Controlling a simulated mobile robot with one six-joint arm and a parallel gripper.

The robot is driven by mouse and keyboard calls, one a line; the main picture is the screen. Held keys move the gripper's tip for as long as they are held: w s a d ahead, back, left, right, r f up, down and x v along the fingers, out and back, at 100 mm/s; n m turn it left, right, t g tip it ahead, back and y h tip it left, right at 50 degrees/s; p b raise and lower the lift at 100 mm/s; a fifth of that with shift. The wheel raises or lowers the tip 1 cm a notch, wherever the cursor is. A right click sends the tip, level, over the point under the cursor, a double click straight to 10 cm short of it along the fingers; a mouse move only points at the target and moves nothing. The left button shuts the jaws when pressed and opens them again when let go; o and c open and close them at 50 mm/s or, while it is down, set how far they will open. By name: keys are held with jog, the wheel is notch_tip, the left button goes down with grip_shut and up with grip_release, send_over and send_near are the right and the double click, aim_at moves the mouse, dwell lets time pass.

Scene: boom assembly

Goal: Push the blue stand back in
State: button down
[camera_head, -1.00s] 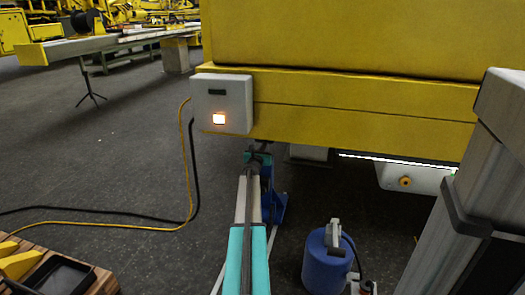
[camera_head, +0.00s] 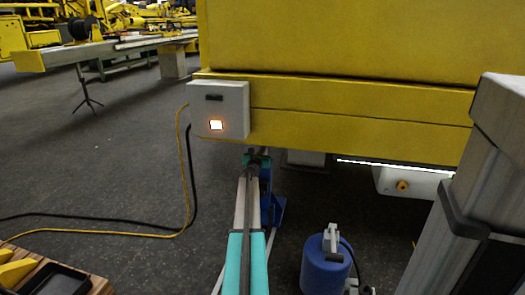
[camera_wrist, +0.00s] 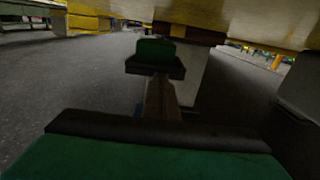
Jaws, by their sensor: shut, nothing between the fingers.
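The blue stand (camera_head: 279,208) stands on the dark floor under the near edge of the yellow structure, partly hidden behind my arm. My gripper (camera_head: 257,158) is at the far end of my arm, just below the yellow edge and close to the upper part of the stand. It is shut and empty. In the wrist view, my gripper (camera_wrist: 156,62) shows its green and black parts, with a pale post beyond. Whether the gripper touches the stand cannot be told. The stand is mostly hidden in the wrist view.
A white box with a lit button (camera_head: 219,110) hangs on the yellow structure (camera_head: 340,105), with cables running to the floor. A blue canister (camera_head: 325,268) stands right of my arm. A wooden pallet with a black tray (camera_head: 68,281) is at lower left. Open floor lies left.

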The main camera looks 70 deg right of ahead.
jog(key=s+a+p, duration=0.2)
jog(key=a, duration=1.2)
dwell(0.4)
jog(key=shift+w, duration=0.15)
dwell(0.3)
